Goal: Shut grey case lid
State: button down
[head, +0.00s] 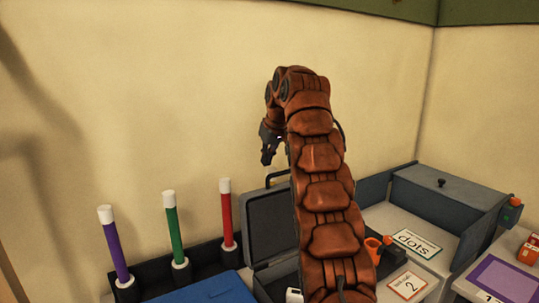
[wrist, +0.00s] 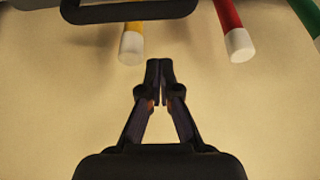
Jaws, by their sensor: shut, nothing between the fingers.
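The grey case stands with its lid (head: 268,222) raised, its inner face toward me. A dark handle (head: 277,179) sticks up from the lid's top edge. The case's lower part is mostly hidden behind my arm; a small white item shows in it. My gripper (head: 267,160) is above the lid, a little left of the handle in the head view, fingers pointing down. In the wrist view my gripper (wrist: 160,64) is shut and empty, and the handle (wrist: 130,12) crosses the top of the picture, apart from the fingertips.
Purple (head: 115,246), green (head: 174,228) and red (head: 227,214) white-tipped wands stand left of the case. A yellow wand (wrist: 133,40) shows in the wrist view. A blue surface (head: 200,290) lies in front. A grey box (head: 448,195), cards and an orange cup (head: 373,250) are at right.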

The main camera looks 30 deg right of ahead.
jog(key=s, duration=0.1)
jog(key=s+f, duration=0.1)
jog(key=s, duration=0.1)
jog(key=shift+s+a+f, duration=0.1)
jog(key=shift+s+f, duration=0.05)
jog(key=shift+f, duration=0.25)
dwell(0.6)
dwell(0.5)
